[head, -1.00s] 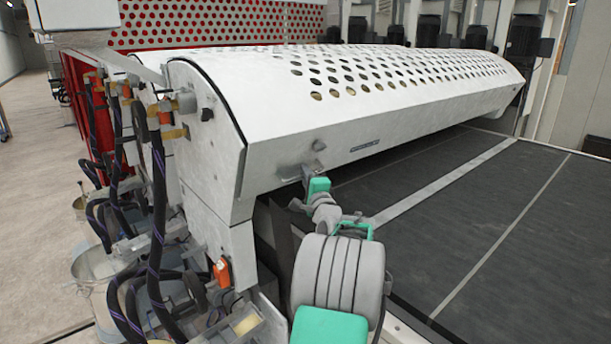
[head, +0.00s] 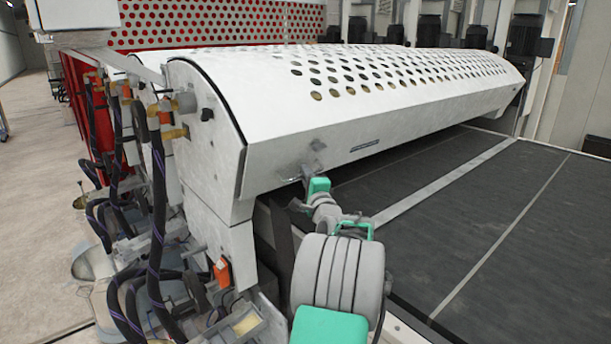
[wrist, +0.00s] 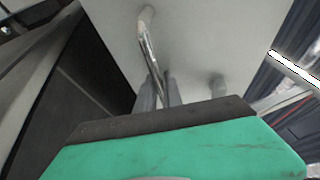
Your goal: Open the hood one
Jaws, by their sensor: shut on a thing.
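The hood (head: 250,95) is a long white curved cover with rows of round holes, and it sits down over the machine. Its front lower edge is low over the dark conveyor belt. My gripper (head: 314,166) is at the left part of that front edge. In the wrist view a shiny metal bar handle (wrist: 149,48) stands out from the white hood face (wrist: 185,45). My gripper's two fingers (wrist: 155,93) are shut on this handle near its middle. The green and dark wrist body hides the lower part of the fingers.
The dark belt (head: 470,220) with a pale stripe lies right of my arm. Black hoses (head: 155,230), valves and a metal bucket (head: 90,262) crowd the machine's left end.

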